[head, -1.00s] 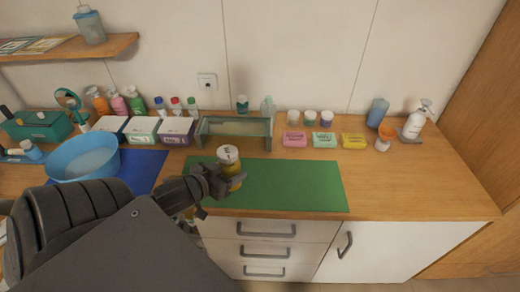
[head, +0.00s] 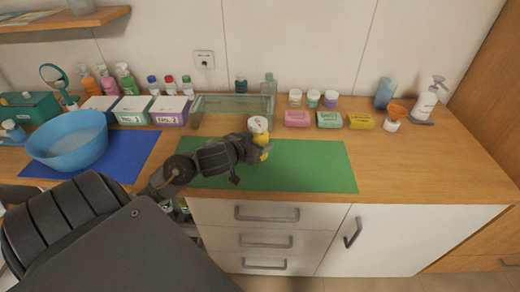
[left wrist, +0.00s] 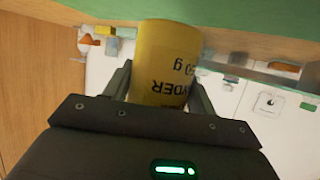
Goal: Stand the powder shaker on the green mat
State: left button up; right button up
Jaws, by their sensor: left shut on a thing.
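The powder shaker is a yellow jar with a white lid (head: 258,125). It is roughly upright over the back middle part of the green mat (head: 310,170). My left gripper (head: 258,152) is shut on its yellow body, which also shows in the left wrist view (left wrist: 163,60) between the two fingers with upside-down black print. There the green mat (left wrist: 240,15) lies close by the jar's end. I cannot tell whether the jar touches the mat. The gripper and arm hide part of the mat and jar. My right gripper is not in view.
A glass-like rack (head: 232,108) stands just behind the mat. Pink (head: 297,118), green and yellow soap boxes stand back right. A blue basin (head: 70,145) sits on a blue mat at left. The mat's right part and the counter beyond are clear.

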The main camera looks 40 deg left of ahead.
pick_arm(q)
jog(key=shift+w+f, duration=0.35)
jog(key=shift+f, duration=0.1)
jog(key=shift+w+f+b, duration=0.15)
jog(key=shift+f+b, duration=0.35)
jog(key=shift+f, duration=0.4)
jog(key=shift+w+f+b, duration=0.15)
jog(key=shift+f+b, duration=0.3)
jog(key=shift+f, duration=0.45)
jog(key=shift+f, duration=0.1)
jog(key=o, duration=1)
